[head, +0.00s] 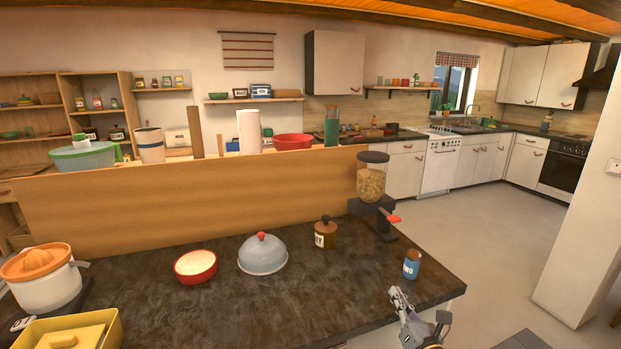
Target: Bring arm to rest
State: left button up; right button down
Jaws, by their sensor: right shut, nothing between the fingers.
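My right gripper (398,294) shows at the bottom right of the head view, at the front right edge of the dark countertop (325,295). It is shut with nothing in it. It is apart from the blue jar (411,264), which stands upright just behind it. My left gripper is not in the head view.
On the counter stand a cereal dispenser (371,180), a brown jar (325,234), a grey dome lid (262,255), a red bowl (195,267), a citrus juicer (42,280) and a yellow container (100,330). A wooden panel (200,205) rises behind. Open floor (470,240) lies right.

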jog(key=s+d+f+m+g+h, duration=0.25)
jog(key=s+d+m+h, duration=0.3)
jog(key=m, duration=0.65)
jog(key=s+d+f+m+g+h, duration=0.25)
jog(key=s+d+m+h, duration=0.3)
jog(key=m, duration=0.55)
jog(key=s+a+f+m+g+y, duration=0.2)
jog(key=s+a+f+m+g, duration=0.1)
jog(key=s, duration=0.4)
jog(key=s+a+f+m+g+y, duration=0.2)
jog(key=s+a+f+m+g, duration=0.15)
jog(key=s, duration=0.25)
jog(key=s+a+f+m+g+y, duration=0.2)
jog(key=s+a+m+g, duration=0.15)
jog(key=s, duration=0.35)
jog(key=s+d+f+g, duration=0.1)
jog(key=s+d+f, duration=0.1)
jog(key=f, duration=1.3)
jog(key=s+d+f+g, duration=0.1)
jog(key=s+d+f, duration=0.1)
jog(key=f, duration=1.3)
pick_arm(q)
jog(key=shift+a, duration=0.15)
pick_arm(e)
jog(key=s+f, duration=1.3)
jog(key=s, duration=0.4)
jog(key=shift+d+m+g, duration=0.35)
jog(key=shift+m+g, duration=0.05)
